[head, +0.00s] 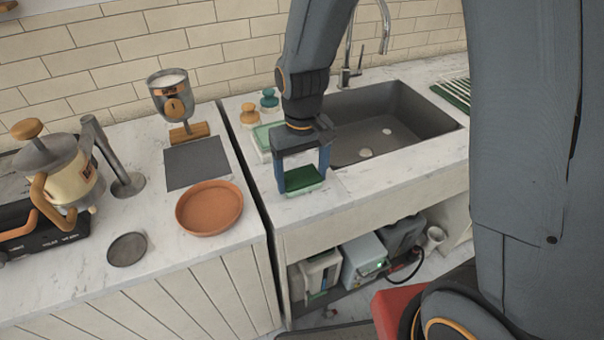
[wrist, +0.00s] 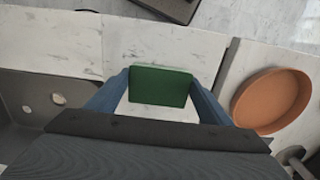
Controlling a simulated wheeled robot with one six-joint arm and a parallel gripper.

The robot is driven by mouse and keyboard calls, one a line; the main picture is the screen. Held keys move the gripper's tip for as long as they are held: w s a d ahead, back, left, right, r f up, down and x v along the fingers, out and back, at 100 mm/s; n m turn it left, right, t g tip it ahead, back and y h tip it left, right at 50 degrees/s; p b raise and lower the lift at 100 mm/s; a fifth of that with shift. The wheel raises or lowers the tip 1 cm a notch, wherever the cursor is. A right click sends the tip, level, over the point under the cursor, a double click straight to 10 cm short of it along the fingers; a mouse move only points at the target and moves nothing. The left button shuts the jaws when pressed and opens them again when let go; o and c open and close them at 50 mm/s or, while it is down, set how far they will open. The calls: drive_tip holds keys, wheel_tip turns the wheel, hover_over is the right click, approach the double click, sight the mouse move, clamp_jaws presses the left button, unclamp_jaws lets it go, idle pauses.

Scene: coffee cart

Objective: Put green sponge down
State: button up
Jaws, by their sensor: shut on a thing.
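The green sponge (head: 303,178) is between the blue fingers of my gripper (head: 304,180) in the head view, over the marble counter (head: 345,193) just in front of the sink. In the wrist view the green sponge (wrist: 161,86) sits between the two fingertips of my gripper (wrist: 160,90), which is shut on it. A pale lower edge shows under the sponge in the head view. I cannot tell whether the sponge touches the counter or is held just above it.
The sink (head: 395,125) lies behind and right of my gripper. A pale green tray (head: 264,137) with small bottles stands behind it. A terracotta dish (head: 209,207) is on the left counter, across a dark gap. The counter around the sponge is mostly clear.

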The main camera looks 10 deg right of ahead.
sight(302, 178)
drive_tip(key=shift+f, duration=0.15)
drive_tip(key=o, duration=1)
wheel_tip(302, 178, up, 12)
drive_tip(key=f+b, duration=0.1)
drive_tip(key=b, duration=0.2)
drive_tip(key=s+d+f+m, duration=0.1)
drive_tip(key=s+d+f, duration=0.2)
drive_tip(key=d, duration=0.3)
drive_tip(key=s+d+f+m+t, duration=0.1)
drive_tip(key=s+d+f+m, duration=0.1)
drive_tip(key=d, duration=0.4)
drive_tip(key=shift+s+d+f, duration=0.3)
drive_tip(key=shift+s+f, duration=0.25)
drive_tip(key=shift+s, duration=0.45)
